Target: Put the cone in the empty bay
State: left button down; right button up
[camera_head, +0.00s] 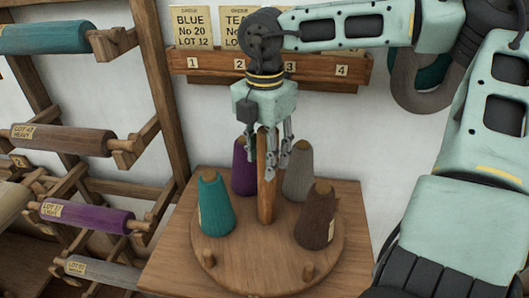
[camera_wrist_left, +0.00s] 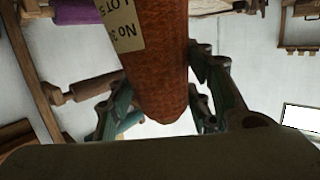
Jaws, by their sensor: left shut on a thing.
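A rust-red cone (camera_wrist_left: 158,60) with a cream label fills the middle of the left wrist view. My left gripper (camera_wrist_left: 160,108) is shut on it, with fingers on both sides. Neither that cone nor my left gripper shows in the head view. My right gripper (camera_head: 268,160) points down over the round wooden stand (camera_head: 255,262). Its fingers are spread around the upper part of the stand's central post (camera_head: 266,205); contact is unclear. Teal (camera_head: 215,207), purple (camera_head: 244,168), grey (camera_head: 298,178) and brown (camera_head: 316,218) cones stand around the post.
Two bare pegs (camera_head: 207,258) (camera_head: 308,271) show at the stand's front edge. A wooden rack with wound bobbins (camera_head: 62,139) stands at left. A numbered wooden shelf (camera_head: 320,68) with cards is on the wall. Teal and grey hanks (camera_head: 425,80) hang at right.

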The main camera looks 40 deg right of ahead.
jog(key=shift+c, duration=0.4)
jog(key=shift+r, duration=0.1)
grip_shut()
jog(key=shift+d, duration=0.1)
